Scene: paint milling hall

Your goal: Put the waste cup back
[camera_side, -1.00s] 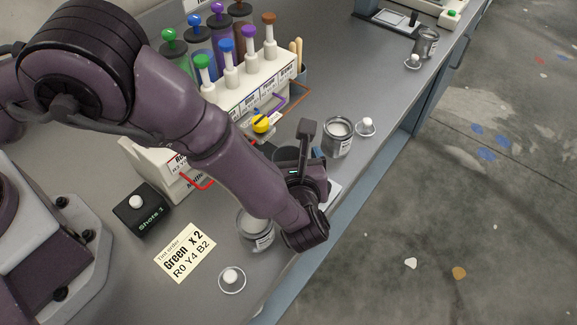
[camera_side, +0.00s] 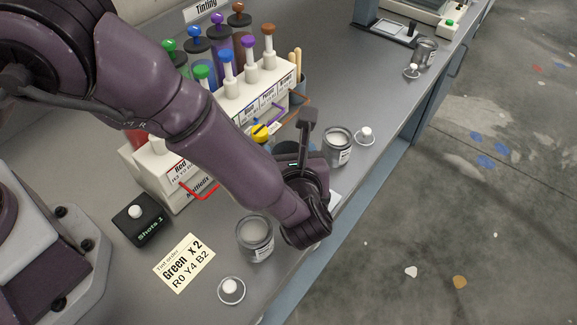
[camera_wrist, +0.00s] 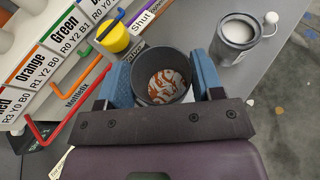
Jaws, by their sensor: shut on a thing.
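The waste cup (camera_wrist: 166,86) is a dark, round, open-topped cup with orange and white paint swirled inside, seen from above in the wrist view. My gripper (camera_wrist: 163,76) is shut on it, with one blue finger pad on each side of the cup. In the side view my gripper (camera_side: 300,163) is above the bench near its front edge, and my arm hides most of the cup. I cannot tell whether the cup's base touches the bench.
A paint can (camera_side: 339,147) and a lid (camera_side: 365,136) stand right of my gripper. Another can (camera_side: 255,238), a lid (camera_side: 231,290) and the tint order card (camera_side: 184,262) are in front.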

